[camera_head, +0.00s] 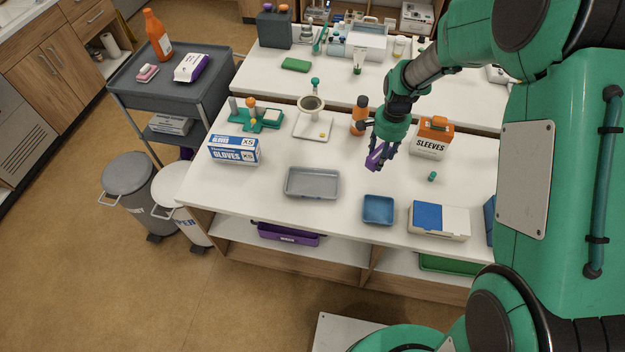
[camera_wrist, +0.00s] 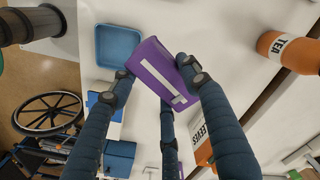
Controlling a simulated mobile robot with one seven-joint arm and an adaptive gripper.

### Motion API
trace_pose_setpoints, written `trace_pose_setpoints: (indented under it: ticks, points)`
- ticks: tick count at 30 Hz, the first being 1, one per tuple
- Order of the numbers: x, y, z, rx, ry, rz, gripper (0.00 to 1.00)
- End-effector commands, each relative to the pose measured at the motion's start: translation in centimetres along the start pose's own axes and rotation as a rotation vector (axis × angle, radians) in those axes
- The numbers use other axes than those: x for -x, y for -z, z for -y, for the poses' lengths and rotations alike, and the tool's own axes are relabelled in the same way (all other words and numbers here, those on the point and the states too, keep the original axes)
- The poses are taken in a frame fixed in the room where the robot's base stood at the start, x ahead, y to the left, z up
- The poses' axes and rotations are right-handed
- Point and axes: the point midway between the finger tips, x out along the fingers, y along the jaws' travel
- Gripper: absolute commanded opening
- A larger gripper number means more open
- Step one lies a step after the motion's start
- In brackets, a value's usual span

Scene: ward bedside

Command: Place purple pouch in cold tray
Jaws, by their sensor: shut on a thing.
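The purple pouch (camera_head: 374,157) with white markings is held in my gripper (camera_head: 381,160), which is shut on it. In the wrist view the pouch (camera_wrist: 156,69) lies between the fingers of my gripper (camera_wrist: 155,75), tilted. The gripper is over the white table, behind the small blue tray (camera_head: 378,222). The blue tray also shows in the wrist view (camera_wrist: 119,62), just beyond the pouch, and looks empty. A larger grey tray (camera_head: 312,196) stands left of it, also empty. No label on either tray tells which is the cold one.
The orange sleeves box (camera_head: 431,140) stands right of my gripper, and an orange-brown bottle (camera_head: 360,115) stands behind left. A blue-and-white box (camera_head: 440,220) sits right of the blue tray. A glove box (camera_head: 234,150) is at the left. The table (camera_head: 270,207) is bare between them.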

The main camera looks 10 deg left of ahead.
Motion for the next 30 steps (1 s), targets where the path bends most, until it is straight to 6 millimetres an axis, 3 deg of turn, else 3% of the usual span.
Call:
trace_pose_setpoints:
  ticks: [3,13,21,28,30]
  points:
    - [0.2,-4.2,1.1,0.1,0.0,0.0,0.19]
    - [0.2,-14.7,2.2,0.361,0.0,0.001,0.19]
    - [0.1,-19.5,2.0,0.489,0.0,0.001,0.19]
    - [0.1,-22.4,1.6,0.568,0.0,0.001,0.19]
    - [-1.0,-22.3,1.6,0.565,-0.001,0.002,0.19]
